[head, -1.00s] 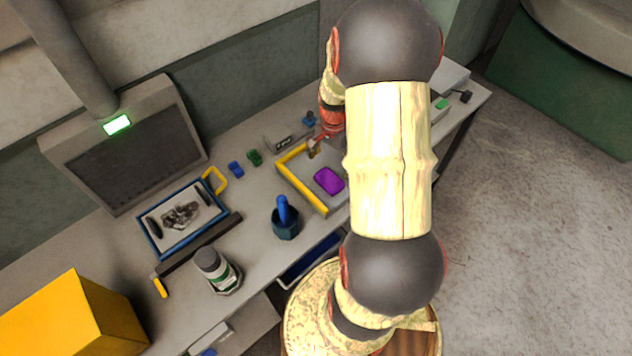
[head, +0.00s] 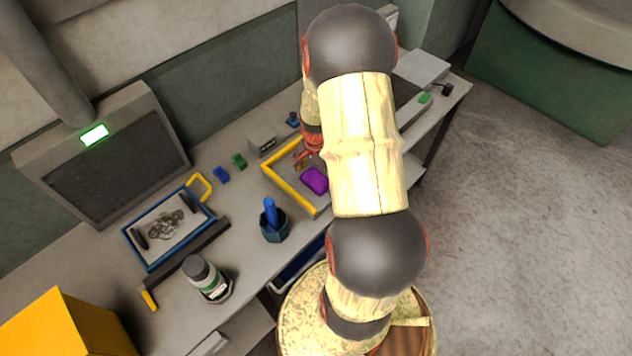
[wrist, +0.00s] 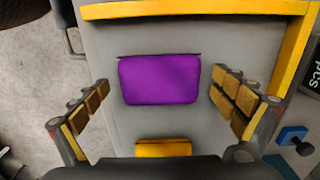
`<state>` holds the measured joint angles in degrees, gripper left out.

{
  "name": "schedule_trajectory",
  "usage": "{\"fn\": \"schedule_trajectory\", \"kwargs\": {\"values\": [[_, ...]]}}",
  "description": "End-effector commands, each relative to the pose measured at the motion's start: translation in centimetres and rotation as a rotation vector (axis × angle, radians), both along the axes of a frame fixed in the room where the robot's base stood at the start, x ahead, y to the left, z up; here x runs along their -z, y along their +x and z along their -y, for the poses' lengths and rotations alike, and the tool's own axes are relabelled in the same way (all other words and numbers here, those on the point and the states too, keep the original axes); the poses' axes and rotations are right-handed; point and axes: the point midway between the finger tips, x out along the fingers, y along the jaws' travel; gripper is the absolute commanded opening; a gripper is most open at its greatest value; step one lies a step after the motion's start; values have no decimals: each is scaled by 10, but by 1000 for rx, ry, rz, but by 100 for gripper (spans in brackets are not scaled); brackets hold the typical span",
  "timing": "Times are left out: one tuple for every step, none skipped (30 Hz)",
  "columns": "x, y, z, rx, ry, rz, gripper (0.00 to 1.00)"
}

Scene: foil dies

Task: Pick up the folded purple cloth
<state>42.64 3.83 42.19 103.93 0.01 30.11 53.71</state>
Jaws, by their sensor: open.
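The folded purple cloth (head: 314,180) lies flat inside a yellow-edged tray (head: 292,187) on the bench, left of my arm in the head view. In the wrist view the cloth (wrist: 160,79) is a purple rectangle a little above the middle of the picture. My gripper (wrist: 164,98) is open, with one padded finger on each side of the cloth and visible gaps between. It holds nothing. In the head view my gripper (head: 306,154) is small and partly hidden by my arm, over the tray's far part.
A yellow block (wrist: 163,148) lies near the cloth in the wrist view. The yellow tray edge (wrist: 190,10) runs along the top and right. In the head view, a dark blue cup (head: 274,225), a bottle (head: 206,278) and a blue-edged tray (head: 128,234) stand to the left.

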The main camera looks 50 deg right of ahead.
Motion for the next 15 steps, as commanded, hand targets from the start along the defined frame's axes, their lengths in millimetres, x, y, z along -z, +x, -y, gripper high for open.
{"fn": "schedule_trajectory", "kwargs": {"values": [[2,0,0,0,0,1,97],[2,0,0,0,-1,1,97],[2,0,0,0,-1,1,97],[1,0,1,0,-1,1,97],[1,0,1,0,-1,1,97],[1,0,0,0,-1,1,97],[1,0,1,0,-1,1,96],[1,0,1,0,-1,1,94],[1,0,0,0,-1,1,92],[1,0,0,0,-1,1,90],[1,0,0,0,-1,1,88],[1,0,0,0,-1,1,86],[1,0,1,0,-1,1,84],[1,0,0,0,-1,1,83],[1,0,1,0,-1,1,80]]}}
